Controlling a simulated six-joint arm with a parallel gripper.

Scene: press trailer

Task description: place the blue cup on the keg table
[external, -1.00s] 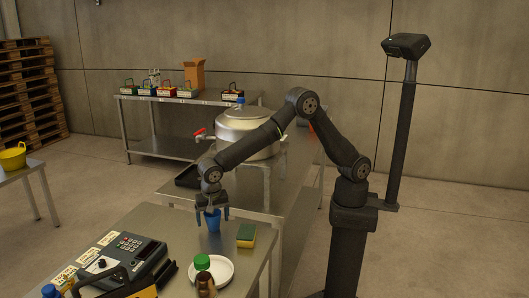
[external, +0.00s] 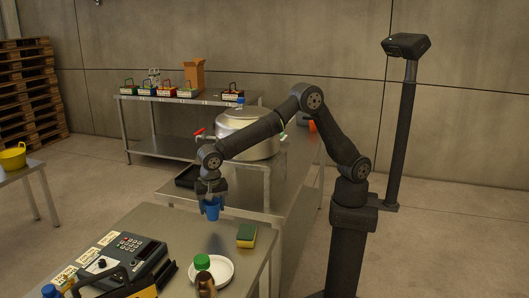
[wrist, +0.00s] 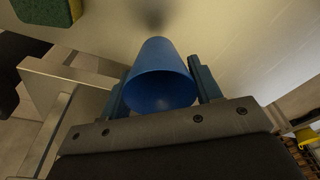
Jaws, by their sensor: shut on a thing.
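The blue cup (external: 212,210) is between the fingers of my gripper (external: 212,203), which is shut on it. The cup is held upright above the back edge of the near steel table, apart from its top. In the wrist view the cup (wrist: 160,77) shows its open mouth between the two fingers of my gripper (wrist: 158,85). A large steel keg or pot (external: 243,132) with a red-handled tap stands on the steel table behind (external: 285,190), which I take for the keg table.
On the near table (external: 190,235) are a yellow-green sponge (external: 246,235), a white plate (external: 222,270), a green-capped bottle (external: 203,264) and a dark machine (external: 130,258). A black tray (external: 187,177) lies at the keg table's left end. Bare room shows right of the keg.

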